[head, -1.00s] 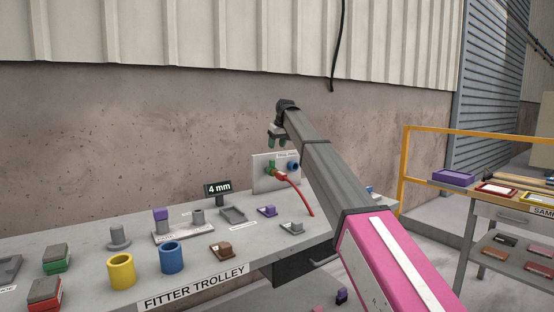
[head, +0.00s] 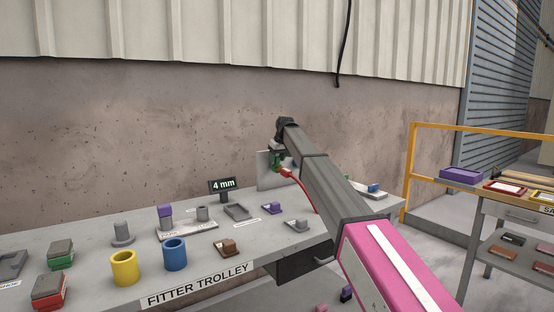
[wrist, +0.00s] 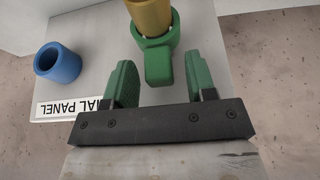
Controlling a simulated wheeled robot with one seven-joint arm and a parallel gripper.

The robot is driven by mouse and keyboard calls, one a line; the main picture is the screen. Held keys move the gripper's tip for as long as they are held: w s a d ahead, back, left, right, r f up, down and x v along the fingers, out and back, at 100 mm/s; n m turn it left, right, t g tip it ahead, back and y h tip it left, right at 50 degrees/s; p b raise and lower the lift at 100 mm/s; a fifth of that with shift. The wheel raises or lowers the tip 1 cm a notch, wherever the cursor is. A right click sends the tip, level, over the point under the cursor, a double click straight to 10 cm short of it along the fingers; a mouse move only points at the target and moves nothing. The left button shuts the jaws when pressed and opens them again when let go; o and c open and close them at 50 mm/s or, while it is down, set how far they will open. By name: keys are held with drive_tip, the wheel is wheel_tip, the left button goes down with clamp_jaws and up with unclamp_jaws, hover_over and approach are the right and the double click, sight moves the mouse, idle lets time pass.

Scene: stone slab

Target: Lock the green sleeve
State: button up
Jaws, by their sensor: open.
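The green sleeve (wrist: 158,58) shows in the wrist view as a ring with a block-like lug, around the end of a brass-coloured cylinder (wrist: 150,14). My gripper (wrist: 160,66) is open, with its two green fingers on either side of the lug and a visible gap on each side. In the head view my gripper (head: 277,160) is at the upright panel (head: 264,172) on the trolley, and my arm and fingers largely hide the sleeve there. A red cable (head: 304,186) runs from near the gripper down to the right.
A blue sleeve (wrist: 57,62) stands on the panel, left of the green one, near a label (wrist: 82,108). The trolley top (head: 112,289) carries a yellow cylinder (head: 124,267), a blue cylinder (head: 174,254), several small blocks and a "4 mm" display (head: 222,185).

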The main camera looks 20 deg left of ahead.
drive_tip(key=shift+c, duration=0.3)
clamp_jaws()
drive_tip(key=shift+s+d, duration=0.95)
drive_tip(key=shift+d, duration=0.05)
drive_tip(key=shift+o, duration=0.3)
unclamp_jaws()
drive_tip(key=v, duration=1)
drive_tip(key=shift+d+r, duration=0.15)
drive_tip(key=shift+r, duration=0.2)
